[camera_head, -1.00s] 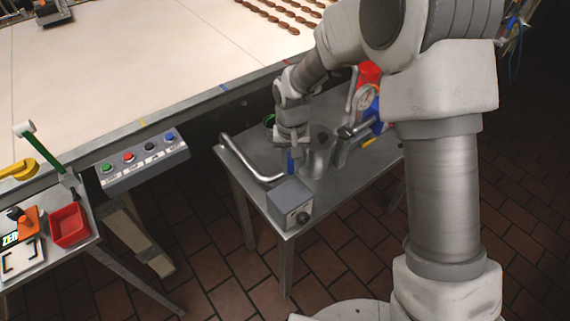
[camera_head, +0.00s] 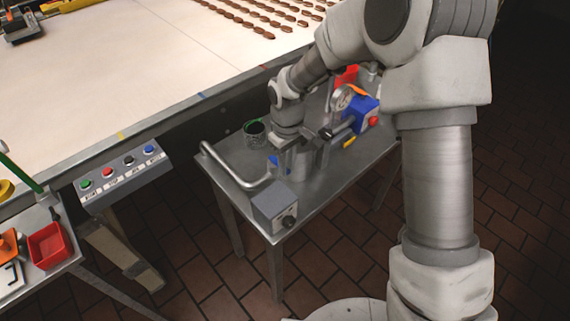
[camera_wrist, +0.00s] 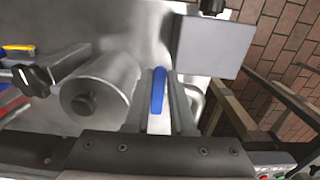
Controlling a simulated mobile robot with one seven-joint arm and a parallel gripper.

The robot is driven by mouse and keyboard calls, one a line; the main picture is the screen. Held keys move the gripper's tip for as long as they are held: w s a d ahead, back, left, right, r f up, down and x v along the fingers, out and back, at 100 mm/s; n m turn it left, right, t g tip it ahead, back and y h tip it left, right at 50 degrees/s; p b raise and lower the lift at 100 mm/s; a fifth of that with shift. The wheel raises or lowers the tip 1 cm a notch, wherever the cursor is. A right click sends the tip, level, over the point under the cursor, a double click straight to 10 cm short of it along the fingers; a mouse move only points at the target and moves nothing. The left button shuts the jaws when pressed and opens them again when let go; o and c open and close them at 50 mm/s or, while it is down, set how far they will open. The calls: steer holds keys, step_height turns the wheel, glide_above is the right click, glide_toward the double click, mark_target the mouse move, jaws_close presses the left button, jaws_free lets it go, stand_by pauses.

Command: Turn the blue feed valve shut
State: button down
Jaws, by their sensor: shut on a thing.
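The blue feed valve shows as a narrow blue handle (camera_wrist: 158,90) in the wrist view, between the two grey fingers. It stands over the steel table, beside a metal cylinder (camera_wrist: 100,88). My gripper (camera_wrist: 157,101) is shut on the handle. In the head view, my gripper (camera_head: 284,158) is low over the table, and only a small part of the blue handle (camera_head: 274,160) shows beside the fingers. The lower part of the valve is hidden, and I cannot tell its angle exactly.
A grey box with a black knob (camera_head: 272,207) stands at the table's near corner, beside a bent steel pipe (camera_head: 232,170). A dark can (camera_head: 254,133) stands behind. A gauge (camera_head: 343,97) and a blue device (camera_head: 364,112) are to the right. The conveyor (camera_head: 130,70) borders the left.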

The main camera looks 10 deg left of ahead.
steer(key=shift+w, duration=0.1)
stand_by(0.3)
steer(key=c, duration=0.8)
jaws_free()
steer(key=shift+o, duration=0.2)
step_height(320, 180, up, 18)
steer(key=shift+f+p, duration=0.25)
steer(key=shift+p, duration=0.1)
steer(key=s+d+r+m+t, duration=0.2)
steer(key=s+d+r+m, duration=0.2)
steer(key=s+d, duration=0.6)
steer(key=s+d+r+m+t, duration=0.3)
steer(key=s+d+m, duration=0.3)
steer(key=s+d, duration=0.4)
steer(key=shift+s+d+r+t, duration=0.3)
steer(key=shift+s+d+r, duration=0.15)
steer(key=shift+r, duration=0.35)
